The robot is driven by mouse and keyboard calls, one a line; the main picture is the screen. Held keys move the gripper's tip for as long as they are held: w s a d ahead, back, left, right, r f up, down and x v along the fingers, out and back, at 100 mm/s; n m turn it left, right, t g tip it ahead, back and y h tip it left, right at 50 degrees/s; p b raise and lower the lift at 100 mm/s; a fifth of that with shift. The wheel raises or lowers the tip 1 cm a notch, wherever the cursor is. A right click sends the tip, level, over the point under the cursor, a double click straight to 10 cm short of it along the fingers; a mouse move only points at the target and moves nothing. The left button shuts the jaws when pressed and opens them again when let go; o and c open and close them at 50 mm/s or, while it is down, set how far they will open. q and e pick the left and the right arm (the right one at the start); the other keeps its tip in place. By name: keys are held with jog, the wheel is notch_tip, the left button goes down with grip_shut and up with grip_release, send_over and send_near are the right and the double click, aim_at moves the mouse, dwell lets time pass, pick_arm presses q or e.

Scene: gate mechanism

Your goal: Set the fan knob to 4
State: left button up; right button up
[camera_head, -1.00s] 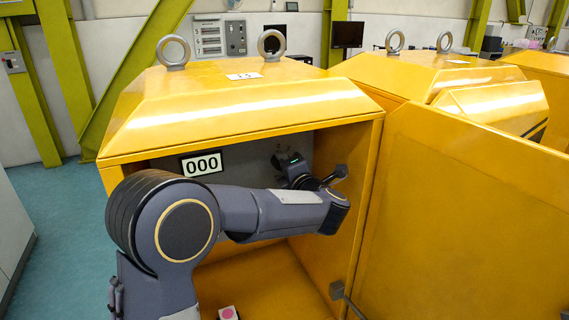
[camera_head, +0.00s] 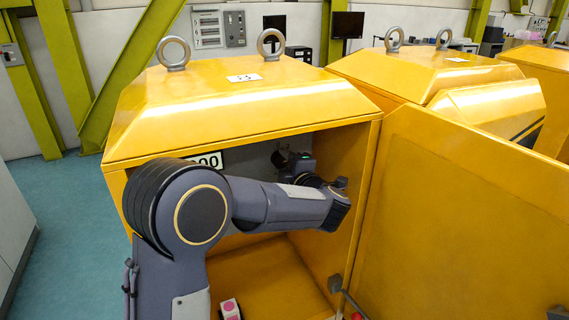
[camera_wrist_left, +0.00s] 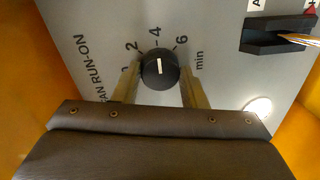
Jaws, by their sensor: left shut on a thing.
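The fan knob (camera_wrist_left: 160,69) is black and round with a white pointer line, on a grey panel marked FAN RUN-ON. In the left wrist view the line stands nearly upright, toward the 4 on the scale of 0, 2, 4, 6 min. My left gripper (camera_wrist_left: 161,84) has one finger on each side of the knob and is shut on it. My right gripper is not in view.
A black connector (camera_wrist_left: 277,36) with a wire is right of the knob. The display (camera_head: 208,160) is partly hidden by my arm. The open yellow door (camera_head: 460,215) is at the right. A pink button box (camera_head: 229,309) is low in the cabinet.

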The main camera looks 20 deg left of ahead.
pick_arm(q)
jog(key=o, duration=1)
jog(key=b+v, duration=0.2)
jog(key=v, duration=0.5)
jog(key=shift+s+d, duration=0.25)
jog(key=shift+d, duration=0.1)
